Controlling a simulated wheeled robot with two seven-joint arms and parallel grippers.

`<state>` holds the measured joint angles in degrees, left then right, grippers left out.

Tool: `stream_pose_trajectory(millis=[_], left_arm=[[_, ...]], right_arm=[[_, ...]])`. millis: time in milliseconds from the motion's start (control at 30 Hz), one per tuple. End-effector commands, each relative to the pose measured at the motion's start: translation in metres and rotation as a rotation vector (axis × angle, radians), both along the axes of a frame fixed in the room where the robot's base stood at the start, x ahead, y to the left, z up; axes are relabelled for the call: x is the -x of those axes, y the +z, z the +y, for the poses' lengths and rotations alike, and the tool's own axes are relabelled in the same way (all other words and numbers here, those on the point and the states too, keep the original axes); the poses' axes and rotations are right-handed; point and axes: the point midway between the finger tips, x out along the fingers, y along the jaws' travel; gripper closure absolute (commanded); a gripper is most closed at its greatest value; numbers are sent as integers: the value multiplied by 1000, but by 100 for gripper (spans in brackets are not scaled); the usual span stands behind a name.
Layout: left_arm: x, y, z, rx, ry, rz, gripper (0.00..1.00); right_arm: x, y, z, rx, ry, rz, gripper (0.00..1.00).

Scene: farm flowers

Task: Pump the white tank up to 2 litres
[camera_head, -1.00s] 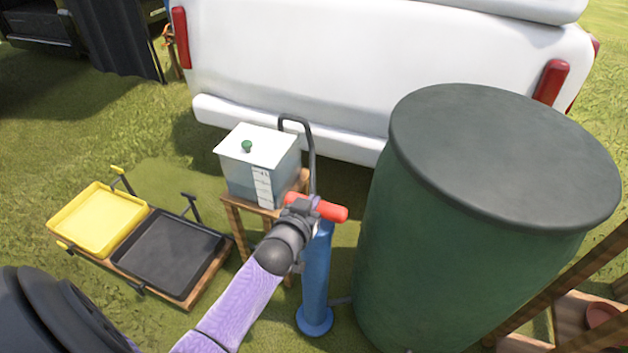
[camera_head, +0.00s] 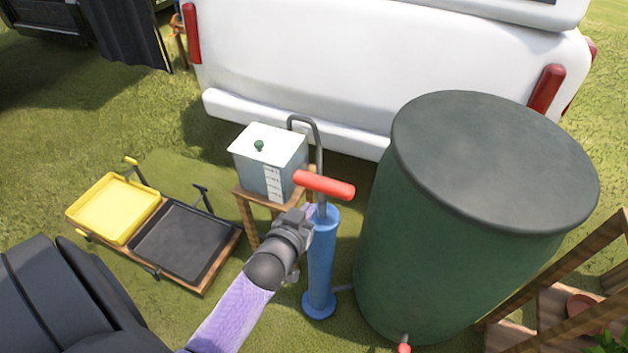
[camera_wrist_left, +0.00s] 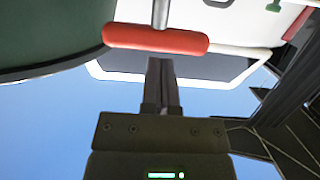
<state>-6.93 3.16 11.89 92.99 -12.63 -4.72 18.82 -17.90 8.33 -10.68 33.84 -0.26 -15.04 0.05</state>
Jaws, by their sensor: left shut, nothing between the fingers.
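The white tank (camera_head: 269,148), with a white lid, a green knob and a scale strip on its front, stands on a small wooden stand. Its scale and water level are too small to read. The blue pump (camera_head: 320,262) stands upright in front of it, with a red handle (camera_head: 325,185) raised a little above the pump's top on a short visible rod. My left gripper (camera_head: 308,214) is shut and empty, just below the handle's left half. In the left wrist view the closed fingers (camera_wrist_left: 161,64) lie close to the red handle (camera_wrist_left: 155,39); contact cannot be told. My right gripper is out of view.
A large green barrel (camera_head: 460,235) stands close to the right of the pump. A white vehicle (camera_head: 390,65) is behind the tank. A yellow tray (camera_head: 112,208) and a black tray (camera_head: 185,243) sit at left. Wooden shelving (camera_head: 560,285) is at lower right.

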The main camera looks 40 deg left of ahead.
Motion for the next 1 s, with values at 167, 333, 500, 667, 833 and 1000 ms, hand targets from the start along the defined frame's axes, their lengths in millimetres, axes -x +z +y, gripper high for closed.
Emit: stream_pose_trajectory(millis=[167,333,500,667,833,1000], left_arm=[[22,7,-5,0,0,-1,100],[27,7,-6,0,1,-1,100],[27,7,-6,0,0,-2,100],[27,7,-6,0,0,-2,100],[27,7,-6,0,0,-2,100],[28,2,-7,1,-2,12,100]], right_arm=[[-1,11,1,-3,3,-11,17],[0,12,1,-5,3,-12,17],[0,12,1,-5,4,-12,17],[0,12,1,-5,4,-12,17],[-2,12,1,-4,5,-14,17],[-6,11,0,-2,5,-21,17]])
